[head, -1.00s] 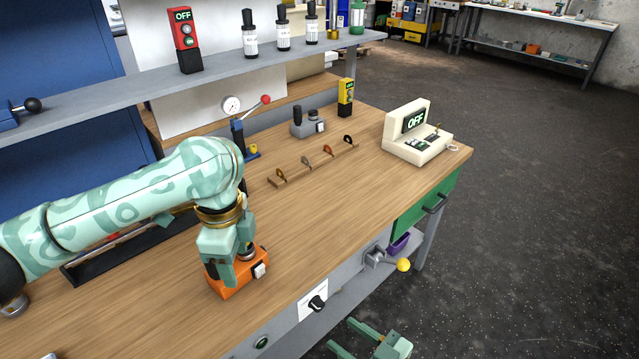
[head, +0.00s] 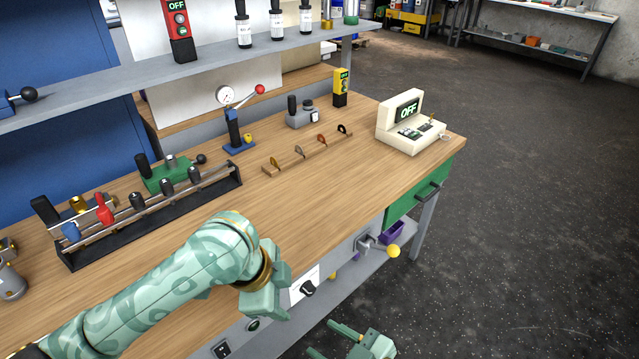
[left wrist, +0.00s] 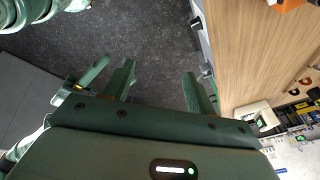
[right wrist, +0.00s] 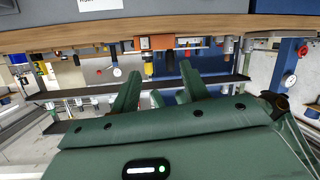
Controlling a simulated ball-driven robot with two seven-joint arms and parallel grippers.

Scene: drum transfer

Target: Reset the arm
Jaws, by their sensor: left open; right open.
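My left gripper (head: 272,294) hangs at the front edge of the workbench (head: 330,185) in the head view, beside the front panel and its black knob. In the left wrist view its two fingers (left wrist: 158,70) stand apart with nothing between them, over dark floor. My right gripper (head: 322,338) is low in front of the bench at the bottom of the head view. In the right wrist view its fingers (right wrist: 160,88) are apart and empty, facing the bench's underside and shelf. The orange box is hidden behind my left arm in the head view; an orange corner (left wrist: 287,5) shows in the left wrist view.
A black rack (head: 150,215) with several handled tools lies on the bench. A cream OFF device (head: 405,125) stands at the far right corner. A yellow-knobbed lever (head: 392,251) juts from the front, below the green drawer (head: 420,195). Floor to the right is clear.

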